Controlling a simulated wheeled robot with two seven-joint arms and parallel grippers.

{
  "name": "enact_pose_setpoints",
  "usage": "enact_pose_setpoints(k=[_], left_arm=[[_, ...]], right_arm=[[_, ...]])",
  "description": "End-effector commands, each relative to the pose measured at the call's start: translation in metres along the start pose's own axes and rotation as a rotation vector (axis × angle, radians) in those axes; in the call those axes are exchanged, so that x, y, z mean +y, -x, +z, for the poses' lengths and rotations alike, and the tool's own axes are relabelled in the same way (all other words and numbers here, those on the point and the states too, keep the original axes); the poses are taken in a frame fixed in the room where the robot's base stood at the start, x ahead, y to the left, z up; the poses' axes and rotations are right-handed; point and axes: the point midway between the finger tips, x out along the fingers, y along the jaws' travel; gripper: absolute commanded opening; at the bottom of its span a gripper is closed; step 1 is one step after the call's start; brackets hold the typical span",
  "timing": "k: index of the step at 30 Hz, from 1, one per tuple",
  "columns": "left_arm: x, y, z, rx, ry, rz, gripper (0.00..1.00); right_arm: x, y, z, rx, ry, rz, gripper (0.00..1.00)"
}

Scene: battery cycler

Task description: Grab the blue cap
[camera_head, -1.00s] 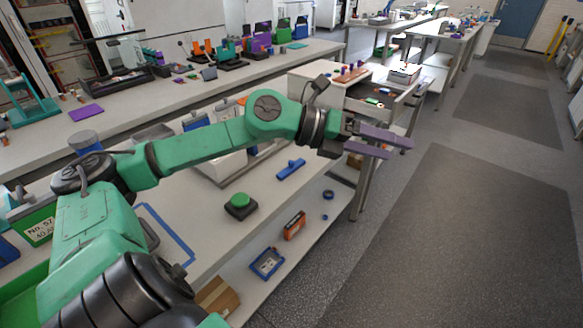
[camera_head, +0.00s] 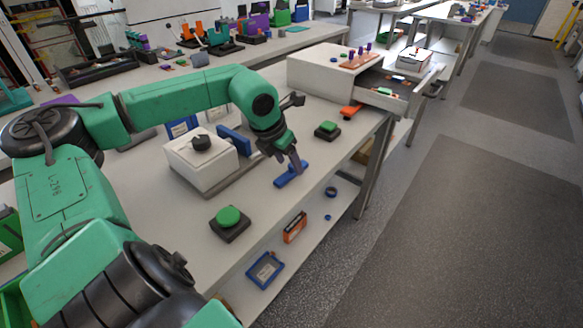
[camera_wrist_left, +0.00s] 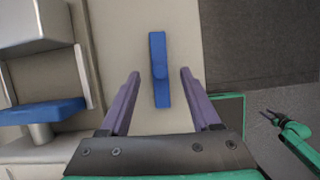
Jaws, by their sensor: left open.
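The blue cap (camera_head: 291,174), a long blue bar with a raised middle, lies on the workbench near its front edge. It also shows in the left wrist view (camera_wrist_left: 159,50), lying lengthwise between my fingers. My left gripper (camera_head: 284,162) points down at the cap. Its two purple fingers are open, one on each side of the cap in the left wrist view (camera_wrist_left: 160,74), and the cap is not gripped. The head view does not clearly show the height of the fingers above the bench. Part of a green arm with a dark end (camera_wrist_left: 276,118), probably my right gripper, shows at the wrist view's lower right.
A white box with a black knob (camera_head: 200,160) and an upright blue plate (camera_head: 234,141) stand left of the gripper. Green buttons stand at front (camera_head: 229,217) and behind right (camera_head: 327,130). A drawer cabinet (camera_head: 320,72) with an open drawer stands farther back.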

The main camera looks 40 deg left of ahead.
Motion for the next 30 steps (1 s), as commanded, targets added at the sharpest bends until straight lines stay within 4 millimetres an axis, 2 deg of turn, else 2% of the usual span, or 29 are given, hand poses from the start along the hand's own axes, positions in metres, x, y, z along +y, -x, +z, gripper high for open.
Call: enact_pose_setpoints(k=[1,4,8,14,15,19,30], left_arm=[[-0.001,-0.003,0.002,0.003,0.004,-0.008,0.64],[-0.001,-0.014,0.002,-0.001,0.002,-0.008,0.64],[-0.001,-0.024,0.001,0.001,0.002,-0.003,0.64],[0.0,-0.025,0.0,0.001,0.001,0.0,0.64],[0.0,-0.025,0.0,0.0,0.001,-0.001,0.48],[0.0,-0.025,0.0,0.0,0.001,-0.001,0.0],[0.0,-0.021,0.002,-0.002,0.001,-0.001,0.0]], right_arm=[[-0.003,0.011,-0.003,0.003,-0.001,-0.005,0.47],[-0.007,0.018,-0.003,0.002,-0.001,-0.009,0.47],[-0.007,0.019,-0.002,-0.001,0.0,-0.01,0.47],[-0.007,0.018,0.002,-0.007,0.001,-0.01,0.47],[-0.006,0.018,0.003,-0.008,0.002,-0.009,0.47],[-0.004,0.018,0.004,-0.011,0.003,-0.006,0.47],[-0.002,0.019,0.005,-0.013,0.003,-0.003,0.47]])
